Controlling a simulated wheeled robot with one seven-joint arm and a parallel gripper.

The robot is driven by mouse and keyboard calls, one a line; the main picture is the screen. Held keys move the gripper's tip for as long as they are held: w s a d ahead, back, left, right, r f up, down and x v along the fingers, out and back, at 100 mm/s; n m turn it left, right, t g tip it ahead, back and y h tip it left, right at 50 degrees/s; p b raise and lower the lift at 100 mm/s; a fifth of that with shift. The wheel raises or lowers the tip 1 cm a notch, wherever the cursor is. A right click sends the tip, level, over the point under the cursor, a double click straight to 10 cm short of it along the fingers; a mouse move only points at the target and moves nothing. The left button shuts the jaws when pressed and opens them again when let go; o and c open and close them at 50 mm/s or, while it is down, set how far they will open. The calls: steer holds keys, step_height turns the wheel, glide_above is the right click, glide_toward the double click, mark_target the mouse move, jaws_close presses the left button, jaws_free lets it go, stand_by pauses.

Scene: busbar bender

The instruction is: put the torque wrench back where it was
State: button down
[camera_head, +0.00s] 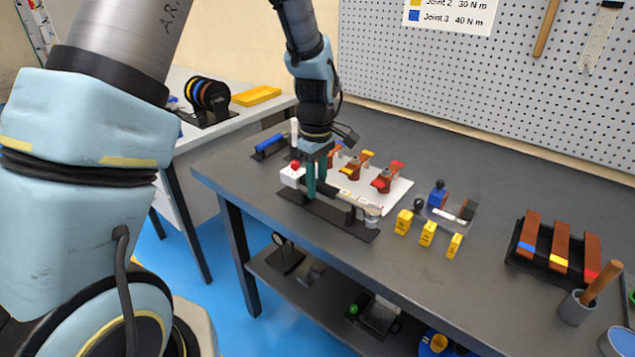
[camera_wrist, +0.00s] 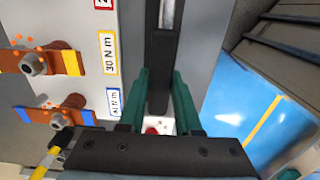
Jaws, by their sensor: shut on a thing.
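The torque wrench has a black handle and a grey shaft (camera_head: 346,197). In the head view it lies along the black stand (camera_head: 322,214) near the front edge of the dark table. Its round head is at the right end, by the stand's right upright. My gripper (camera_head: 316,190) points down with green fingers and is shut on the handle. In the wrist view the black handle (camera_wrist: 162,60) runs between the two green fingertips (camera_wrist: 161,82). I cannot tell whether the wrench rests in the stand's uprights or hangs just above them.
A white board (camera_head: 398,190) with copper joints lies behind the stand. A white box with a red button (camera_head: 293,172) is close at the left. Yellow blocks (camera_head: 428,233) stand at the right. A black rack with copper bars (camera_head: 558,248) and a grey cup (camera_head: 577,307) are farther right.

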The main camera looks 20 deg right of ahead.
mark_target(317, 182)
steer(key=shift+f, duration=0.2)
steer(key=shift+f+b, duration=0.35)
steer(key=shift+f, duration=0.3)
steer(key=c, duration=0.6)
jaws_free()
step_height(317, 182, up, 13)
steer(key=b, duration=0.1)
